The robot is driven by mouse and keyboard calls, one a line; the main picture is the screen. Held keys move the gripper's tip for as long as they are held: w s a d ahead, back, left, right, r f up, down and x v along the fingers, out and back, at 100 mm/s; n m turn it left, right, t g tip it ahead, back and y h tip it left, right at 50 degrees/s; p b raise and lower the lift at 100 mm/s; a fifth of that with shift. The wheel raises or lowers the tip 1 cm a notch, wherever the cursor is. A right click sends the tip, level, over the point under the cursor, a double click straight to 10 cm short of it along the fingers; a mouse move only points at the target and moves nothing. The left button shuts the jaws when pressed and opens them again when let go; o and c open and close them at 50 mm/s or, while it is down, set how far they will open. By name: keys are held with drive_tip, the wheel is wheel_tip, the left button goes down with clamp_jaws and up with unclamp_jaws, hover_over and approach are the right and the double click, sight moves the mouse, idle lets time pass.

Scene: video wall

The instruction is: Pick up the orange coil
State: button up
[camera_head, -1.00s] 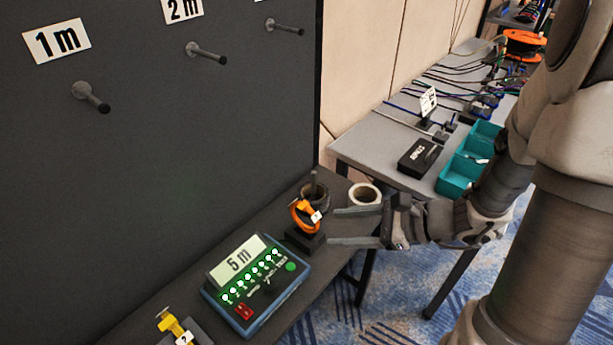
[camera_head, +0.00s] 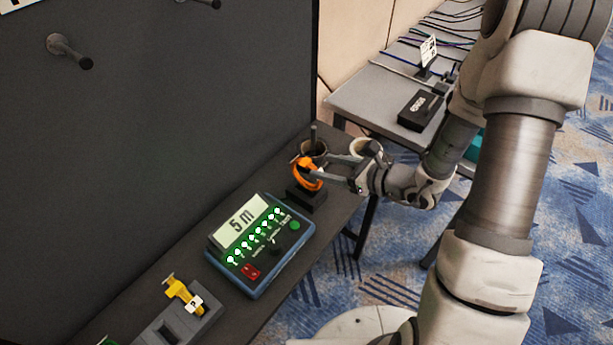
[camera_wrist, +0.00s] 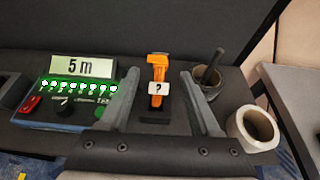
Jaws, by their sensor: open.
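The orange coil (camera_head: 306,173) stands upright in a black holder (camera_head: 306,196) on the dark bench, beside the tester. In the wrist view the orange coil (camera_wrist: 158,68) carries a white tag with a question mark and lies between my two fingers. My gripper (camera_head: 333,175) reaches in from the right with its fingers at the coil. In the wrist view my gripper (camera_wrist: 160,105) is open, one finger on each side of the coil, with a visible gap on both sides.
A tester reading 5 m (camera_head: 262,242) stands left of the coil. A dark cup (camera_head: 314,150) and a white tape roll (camera_wrist: 252,128) are close on the right. A yellow item (camera_head: 180,291) sits in a holder at front left. A dark pegboard rises behind.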

sight(310, 163)
drive_tip(key=shift+x, duration=3.55)
drive_tip(key=shift+d, duration=0.1)
clamp_jaws()
